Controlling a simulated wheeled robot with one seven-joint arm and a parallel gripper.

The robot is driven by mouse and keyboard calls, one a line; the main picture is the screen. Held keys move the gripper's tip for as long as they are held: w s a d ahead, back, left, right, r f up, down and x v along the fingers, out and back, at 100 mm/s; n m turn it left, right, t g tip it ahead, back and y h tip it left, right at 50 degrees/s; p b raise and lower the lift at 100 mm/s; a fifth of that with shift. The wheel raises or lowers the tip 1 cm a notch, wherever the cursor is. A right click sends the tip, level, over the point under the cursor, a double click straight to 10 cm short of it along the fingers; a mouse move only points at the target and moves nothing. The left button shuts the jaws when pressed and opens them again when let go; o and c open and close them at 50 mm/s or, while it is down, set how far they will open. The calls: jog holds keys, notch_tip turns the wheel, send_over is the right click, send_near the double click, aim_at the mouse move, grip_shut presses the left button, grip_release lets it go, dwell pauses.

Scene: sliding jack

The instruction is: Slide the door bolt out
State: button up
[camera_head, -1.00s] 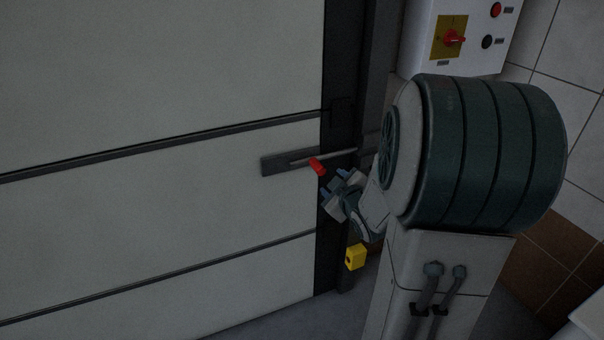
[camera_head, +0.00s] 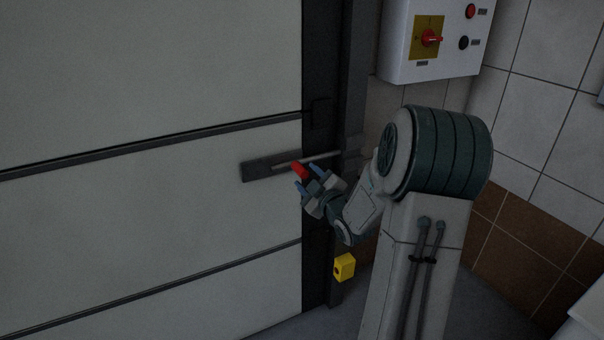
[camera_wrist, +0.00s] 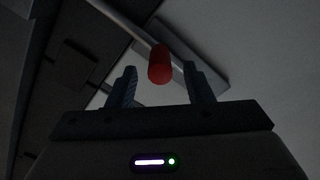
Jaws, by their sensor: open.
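The door bolt is a grey rod (camera_head: 322,157) on a dark plate (camera_head: 258,170) fixed to the pale door (camera_head: 180,215). Its red handle (camera_head: 299,170) sticks out near the rod's left part. My gripper (camera_head: 306,176) is open at the red handle. In the wrist view the red handle (camera_wrist: 160,64) shows in the gap between the two blue-grey fingers of my gripper (camera_wrist: 158,82), nearer the right finger. No finger clearly touches it. The rod (camera_wrist: 122,22) runs behind it.
A dark door frame (camera_head: 321,220) stands right of the door. A white control box (camera_head: 400,50) with a red switch hangs on the tiled wall above my arm. A yellow block (camera_head: 345,267) sits low on the frame.

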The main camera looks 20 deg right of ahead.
jog(key=shift+w, duration=2.15)
